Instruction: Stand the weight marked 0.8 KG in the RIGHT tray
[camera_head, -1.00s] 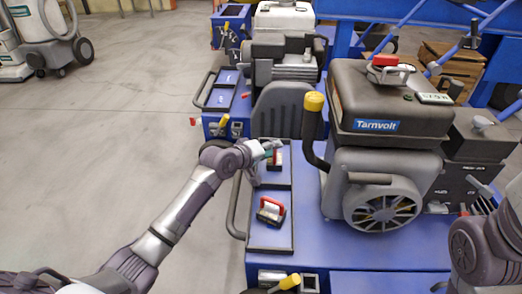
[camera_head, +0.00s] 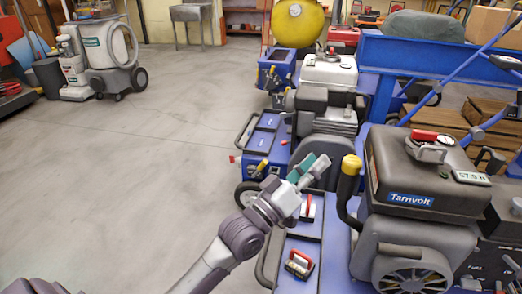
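My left gripper (camera_head: 311,168), with teal-grey fingers, is raised above the far end of the near blue machine. Its fingers look parted, and nothing shows between them. Just below it, a small weight with a red handle (camera_head: 307,208) stands in the far dark-blue tray (camera_head: 307,228). A second weight, with a red handle and a pale label (camera_head: 299,264), sits in the nearer tray (camera_head: 290,284). The marks on both weights are too small to read. The gripper and wrist hide part of the far tray's left edge. My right gripper is out of view.
A dark Tarnvolt engine (camera_head: 410,175) stands right of the trays, with a yellow-capped lever (camera_head: 350,166) beside them. A similar machine (camera_head: 322,95) stands behind. Open grey floor (camera_head: 130,180) lies to the left.

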